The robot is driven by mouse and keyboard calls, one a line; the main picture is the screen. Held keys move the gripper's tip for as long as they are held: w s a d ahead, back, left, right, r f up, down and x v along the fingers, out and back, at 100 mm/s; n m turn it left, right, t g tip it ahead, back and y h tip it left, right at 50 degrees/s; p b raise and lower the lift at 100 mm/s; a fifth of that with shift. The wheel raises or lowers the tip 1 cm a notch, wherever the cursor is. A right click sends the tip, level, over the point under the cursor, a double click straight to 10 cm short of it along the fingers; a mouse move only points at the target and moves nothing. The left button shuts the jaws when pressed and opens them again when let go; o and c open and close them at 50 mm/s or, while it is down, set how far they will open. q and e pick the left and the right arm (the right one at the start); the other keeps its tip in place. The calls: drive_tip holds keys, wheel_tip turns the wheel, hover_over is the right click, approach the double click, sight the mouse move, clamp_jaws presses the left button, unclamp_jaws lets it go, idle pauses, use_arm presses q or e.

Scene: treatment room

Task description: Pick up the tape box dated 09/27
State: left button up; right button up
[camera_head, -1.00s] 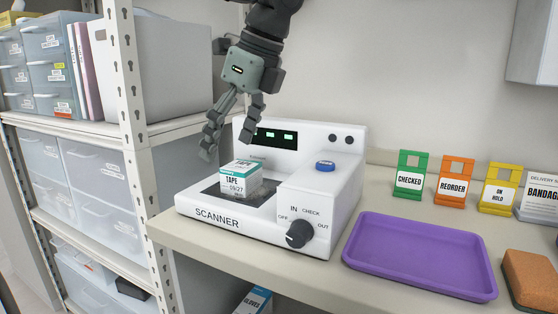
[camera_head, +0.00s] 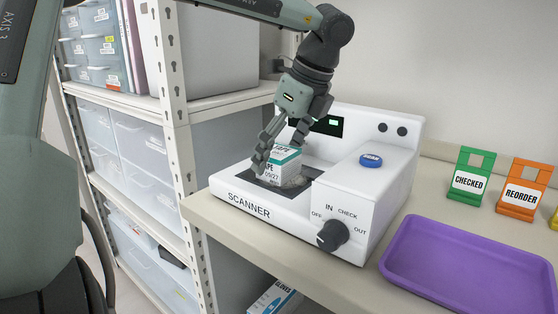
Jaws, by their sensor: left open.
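The tape box (camera_head: 282,167), white with a teal top band and the date 09/27 partly readable, sits on the dark plate of the white scanner (camera_head: 255,200). My left gripper (camera_head: 278,155) reaches down over the box from above. Its fingers are open, one at the box's left side and the other behind its upper right, partly hidden. I cannot tell whether either finger touches the box. My right gripper is not in view.
A purple tray (camera_head: 465,262) lies right of the scanner. Green CHECKED (camera_head: 470,180) and orange REORDER (camera_head: 523,190) signs stand behind it. The scanner has a dark knob (camera_head: 333,235) and a blue button (camera_head: 371,160). A shelf post (camera_head: 180,150) rises close on the left.

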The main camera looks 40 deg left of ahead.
use_arm(q)
drive_tip(key=c, duration=1.3)
